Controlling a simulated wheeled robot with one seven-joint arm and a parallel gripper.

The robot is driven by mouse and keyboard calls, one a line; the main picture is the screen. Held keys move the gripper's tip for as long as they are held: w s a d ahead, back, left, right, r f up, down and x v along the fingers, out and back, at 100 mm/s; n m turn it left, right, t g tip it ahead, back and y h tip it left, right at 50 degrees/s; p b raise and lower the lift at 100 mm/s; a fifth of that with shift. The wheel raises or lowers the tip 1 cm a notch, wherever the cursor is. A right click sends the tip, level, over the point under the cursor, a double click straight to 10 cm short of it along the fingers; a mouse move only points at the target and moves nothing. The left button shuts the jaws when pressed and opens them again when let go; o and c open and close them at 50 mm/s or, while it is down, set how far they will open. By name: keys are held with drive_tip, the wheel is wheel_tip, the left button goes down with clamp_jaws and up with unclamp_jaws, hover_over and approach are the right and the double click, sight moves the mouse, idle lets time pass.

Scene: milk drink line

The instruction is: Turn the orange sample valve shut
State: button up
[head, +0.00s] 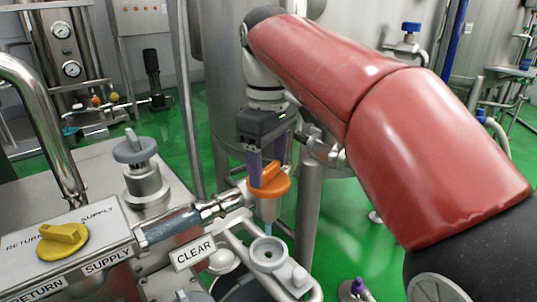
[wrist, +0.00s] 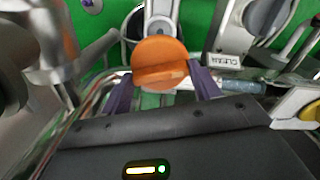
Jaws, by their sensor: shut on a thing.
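The orange sample valve (head: 270,185) sits on a metal pipe fitting near the middle of the head view. Its round orange knob with a raised grip bar also shows in the wrist view (wrist: 160,50). My gripper (head: 266,166) comes down on it from above, with its purple fingers on either side of the knob. In the wrist view my gripper (wrist: 160,76) has one finger left and one finger right of the grip bar, closed on it. A pale blue stem or tube shows below the valve. The exact finger contact is partly hidden.
A yellow supply/return handle (head: 63,240) and a grey knob (head: 135,147) stand on the metal cabinet at left. A metal tank stands behind the valve. Green floor is open beyond.

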sight(268, 168)
drive_tip(key=shift+m+p, duration=1.1)
drive_tip(key=shift+m, duration=0.7)
drive_tip(key=o, duration=1)
wheel_tip(268, 168, up, 8)
drive_tip(key=shift+f+p, duration=0.1)
drive_tip(key=shift+p, duration=0.7)
